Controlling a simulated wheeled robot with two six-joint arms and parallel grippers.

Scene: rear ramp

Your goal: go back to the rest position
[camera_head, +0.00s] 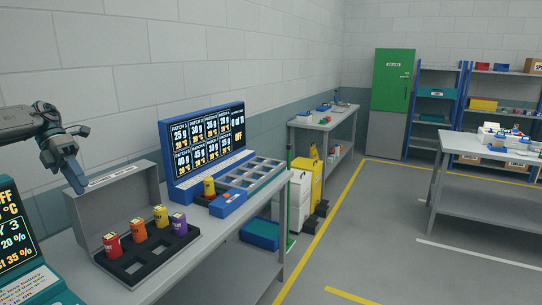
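My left gripper (74,178) shows at the left of the head view, at the end of my dark arm that comes in from the left edge. It hangs in the air in front of the wall, by the left end of the open grey case (120,190). Nothing shows held in it, but its fingers overlap, so I cannot tell whether it is open or shut. My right gripper is not in view.
Free floor (365,245) lies to the right.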

